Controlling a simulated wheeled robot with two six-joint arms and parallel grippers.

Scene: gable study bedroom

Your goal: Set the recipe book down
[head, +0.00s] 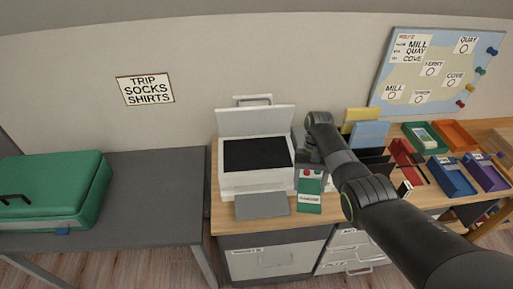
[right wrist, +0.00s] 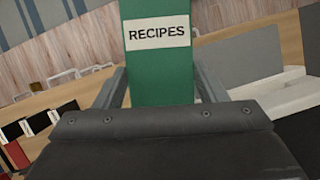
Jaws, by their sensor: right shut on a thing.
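The green recipe book (head: 310,190) is in my right gripper (head: 311,174), over the wooden desk (head: 330,217) to the right of a white box-like machine. In the right wrist view the book (right wrist: 160,75), with its white "RECIPES" label, stands between the two grey fingers of the gripper (right wrist: 161,88). The gripper is shut on it. I cannot tell whether the book's lower end touches the desk. My left gripper is not in view.
The white machine (head: 257,180) has an open lid and a grey flap (head: 262,205) in front. Right of my arm are a green tray (head: 425,137), an orange tray (head: 455,135), a blue tray (head: 451,177) and a purple tray (head: 486,171). A green suitcase (head: 55,190) lies on the grey table (head: 150,200).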

